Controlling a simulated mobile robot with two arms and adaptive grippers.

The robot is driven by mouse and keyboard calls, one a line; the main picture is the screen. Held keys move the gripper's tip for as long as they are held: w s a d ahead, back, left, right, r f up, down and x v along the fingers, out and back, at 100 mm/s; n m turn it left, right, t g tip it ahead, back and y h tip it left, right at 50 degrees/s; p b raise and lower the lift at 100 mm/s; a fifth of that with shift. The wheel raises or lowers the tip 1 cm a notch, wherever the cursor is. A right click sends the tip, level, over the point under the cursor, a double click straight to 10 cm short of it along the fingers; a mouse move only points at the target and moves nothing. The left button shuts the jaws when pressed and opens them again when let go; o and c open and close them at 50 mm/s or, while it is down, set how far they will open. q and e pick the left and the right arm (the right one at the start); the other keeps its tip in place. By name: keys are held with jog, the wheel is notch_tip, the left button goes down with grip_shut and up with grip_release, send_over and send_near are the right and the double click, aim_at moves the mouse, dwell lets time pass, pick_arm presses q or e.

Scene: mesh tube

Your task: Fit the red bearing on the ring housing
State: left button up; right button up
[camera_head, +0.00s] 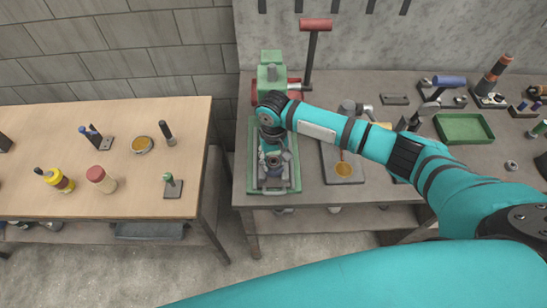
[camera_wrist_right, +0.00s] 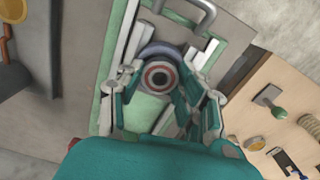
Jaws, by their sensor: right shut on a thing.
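The red bearing (camera_wrist_right: 158,77) shows in the right wrist view as rings with a red band and a dark centre. My right gripper (camera_wrist_right: 157,88) is shut on it, fingers on both sides. A dark grey curved rim (camera_wrist_right: 160,48), likely the ring housing, shows just beyond the bearing; the bearing and fingers cover the rest. I cannot tell whether the two touch. In the head view my right gripper (camera_head: 273,163) points down over the green-edged press base (camera_head: 240,165), and the bearing is not clear there. My left gripper is not in view.
A green press with a red-handled lever (camera_head: 313,45) stands behind my right gripper. A grey plate (camera_head: 343,165) with parts and a green tray (camera_head: 463,127) are to its right. A wooden table (camera_head: 120,190) with bottles and small tools is left, across a gap.

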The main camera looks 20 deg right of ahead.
jog(key=shift+f, duration=0.1)
jog(key=o, duration=1.2)
jog(key=shift+o, duration=0.4)
